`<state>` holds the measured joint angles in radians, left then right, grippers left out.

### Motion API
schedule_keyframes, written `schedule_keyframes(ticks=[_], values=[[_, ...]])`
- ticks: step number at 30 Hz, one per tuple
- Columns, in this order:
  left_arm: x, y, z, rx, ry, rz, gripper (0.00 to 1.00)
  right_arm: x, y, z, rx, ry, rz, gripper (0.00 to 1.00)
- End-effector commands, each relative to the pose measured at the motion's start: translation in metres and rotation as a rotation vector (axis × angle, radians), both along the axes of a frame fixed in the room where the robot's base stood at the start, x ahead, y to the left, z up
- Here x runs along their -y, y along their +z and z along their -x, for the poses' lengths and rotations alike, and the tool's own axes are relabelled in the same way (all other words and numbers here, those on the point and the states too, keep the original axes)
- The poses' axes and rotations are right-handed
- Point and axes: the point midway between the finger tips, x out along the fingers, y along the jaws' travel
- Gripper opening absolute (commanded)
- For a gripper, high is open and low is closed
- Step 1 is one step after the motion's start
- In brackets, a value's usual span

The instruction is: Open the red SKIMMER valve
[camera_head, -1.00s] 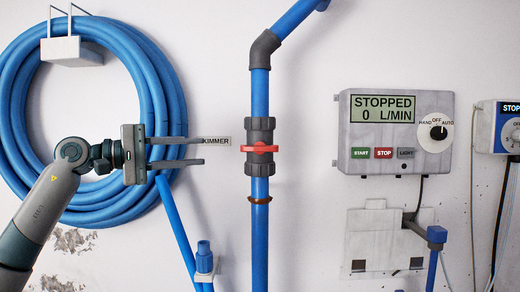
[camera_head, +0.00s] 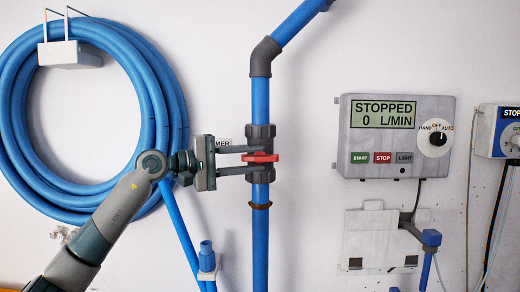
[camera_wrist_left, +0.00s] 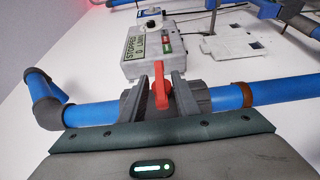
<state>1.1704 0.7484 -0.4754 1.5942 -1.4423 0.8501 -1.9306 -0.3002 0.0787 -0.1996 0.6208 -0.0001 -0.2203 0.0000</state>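The SKIMMER valve (camera_head: 260,137) is a dark grey body on a vertical blue pipe. Its red handle (camera_head: 261,157) lies horizontal, across the pipe. The white label (camera_head: 223,142) beside it is partly hidden by my gripper; only its last letters show. My left gripper (camera_head: 249,160) reaches in from the left, with one finger above the handle and one below. In the left wrist view the red handle (camera_wrist_left: 160,88) stands between the two fingers (camera_wrist_left: 158,96). The fingers look apart, with gaps beside the handle. My right gripper is not in view.
A control box (camera_head: 395,137) reading STOPPED 0 L/MIN hangs to the right, with a blue-fronted box (camera_head: 497,130) beyond it. A coiled blue hose (camera_head: 20,130) hangs on the left. Bare wall lies between valve and control box.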

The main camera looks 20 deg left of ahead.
Motion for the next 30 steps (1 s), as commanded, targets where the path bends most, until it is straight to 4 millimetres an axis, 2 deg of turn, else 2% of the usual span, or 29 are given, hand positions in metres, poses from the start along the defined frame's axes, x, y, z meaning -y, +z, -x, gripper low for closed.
schedule_keyframes(ticks=[1,6,17,19,21,30], values=[[0.006,0.003,-0.004,-0.002,-0.002,0.001,0.29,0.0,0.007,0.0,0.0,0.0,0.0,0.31],[0.015,0.0,-0.012,-0.002,-0.001,0.0,0.29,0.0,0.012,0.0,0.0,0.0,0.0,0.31],[0.018,-0.001,-0.014,-0.001,0.0,0.0,0.29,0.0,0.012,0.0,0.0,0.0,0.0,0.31],[0.018,-0.001,-0.014,-0.001,0.0,0.0,0.17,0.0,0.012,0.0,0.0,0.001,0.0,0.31],[0.017,-0.001,-0.014,-0.001,0.0,0.0,0.0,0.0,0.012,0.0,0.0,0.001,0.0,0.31],[0.018,-0.002,-0.014,-0.001,0.0,0.003,0.0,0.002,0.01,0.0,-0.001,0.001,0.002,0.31]])
